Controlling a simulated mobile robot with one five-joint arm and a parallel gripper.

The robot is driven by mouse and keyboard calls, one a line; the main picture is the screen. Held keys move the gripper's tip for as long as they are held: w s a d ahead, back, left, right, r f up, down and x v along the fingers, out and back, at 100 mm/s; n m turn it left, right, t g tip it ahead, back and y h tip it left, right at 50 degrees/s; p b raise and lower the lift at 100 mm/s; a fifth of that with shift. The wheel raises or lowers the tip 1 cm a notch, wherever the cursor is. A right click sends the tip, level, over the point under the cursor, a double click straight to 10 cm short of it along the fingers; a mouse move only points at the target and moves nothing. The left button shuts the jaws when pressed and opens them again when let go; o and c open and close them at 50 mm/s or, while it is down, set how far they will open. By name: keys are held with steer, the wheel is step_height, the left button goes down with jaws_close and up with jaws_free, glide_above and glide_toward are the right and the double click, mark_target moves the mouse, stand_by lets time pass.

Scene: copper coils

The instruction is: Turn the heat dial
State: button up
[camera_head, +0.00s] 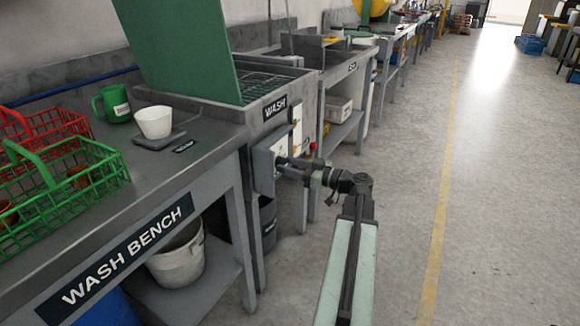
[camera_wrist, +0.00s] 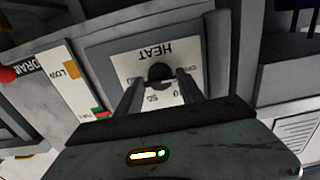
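The heat dial (camera_wrist: 159,71) is a small dark knob on a white plate marked HEAT, which appears upside down in the wrist view. The plate sits on a grey control box (camera_head: 264,166) on the front of the wash unit. My gripper (camera_wrist: 161,78) is open at the plate, one finger on each side of the dial. A gap shows between the dial and each finger. In the head view my gripper (camera_head: 284,163) reaches the box face from the right, and the dial is hard to make out there.
A red knob (camera_wrist: 7,74) by a DRAIN label and a LOW scale strip (camera_wrist: 73,82) lie left of the plate. The wash bench (camera_head: 215,143) holds a white cup (camera_head: 154,122), a green mug (camera_head: 114,104) and wire baskets (camera_head: 62,181).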

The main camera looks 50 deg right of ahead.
steer(key=c, duration=0.5)
steer(key=m, duration=1.7)
steer(key=shift+m, duration=0.3)
steer(key=m, duration=0.6)
stand_by(0.3)
